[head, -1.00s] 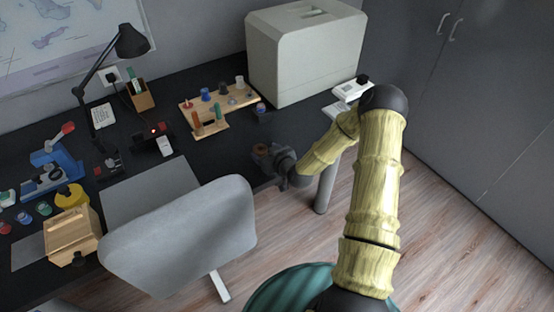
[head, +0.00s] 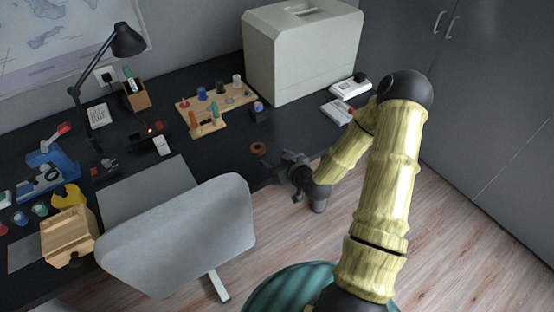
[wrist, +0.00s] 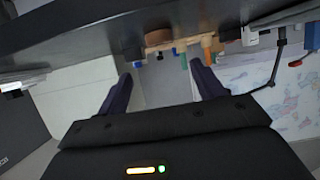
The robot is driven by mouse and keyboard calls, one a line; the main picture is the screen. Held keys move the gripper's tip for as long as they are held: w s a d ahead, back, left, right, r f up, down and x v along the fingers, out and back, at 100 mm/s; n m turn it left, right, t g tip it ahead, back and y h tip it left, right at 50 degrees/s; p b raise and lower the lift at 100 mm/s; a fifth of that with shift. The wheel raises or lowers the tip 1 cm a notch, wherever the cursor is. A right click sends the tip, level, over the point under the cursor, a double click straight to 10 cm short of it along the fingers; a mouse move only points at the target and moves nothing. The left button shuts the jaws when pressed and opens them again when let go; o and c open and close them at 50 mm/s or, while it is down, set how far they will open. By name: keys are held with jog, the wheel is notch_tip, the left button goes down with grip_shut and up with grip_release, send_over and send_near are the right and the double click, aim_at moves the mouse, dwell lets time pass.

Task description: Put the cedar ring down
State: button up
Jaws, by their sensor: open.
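The cedar ring (head: 258,148), small and brown, lies on the black desk (head: 222,160) near its front edge. My gripper (head: 282,160) is just to the right of the ring, apart from it, at the desk's front edge. In the wrist view the two dark fingers of my gripper (wrist: 160,84) stand wide apart with nothing between them. The ring also shows in the wrist view (wrist: 158,37), beyond the fingertips on the desk surface.
A wooden peg board (head: 212,125) with several coloured pieces stands behind the ring, with a small dark blue item (head: 258,110) beside it. A large pale case (head: 300,60) is at the back right. A grey chair (head: 185,235) stands in front of the desk.

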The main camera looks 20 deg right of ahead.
jog(key=s+a+r+m+g+h, duration=0.1)
jog(key=s+r+g, duration=0.4)
jog(key=s, duration=0.5)
jog(key=s+a+r+m+g+h, duration=0.1)
jog(key=s+r+m+g+h, duration=0.1)
jog(key=s+r+g, duration=0.3)
jog(key=s+r+h, duration=0.1)
jog(key=s+r, duration=0.3)
jog(key=s, duration=0.2)
jog(key=shift+m, duration=0.3)
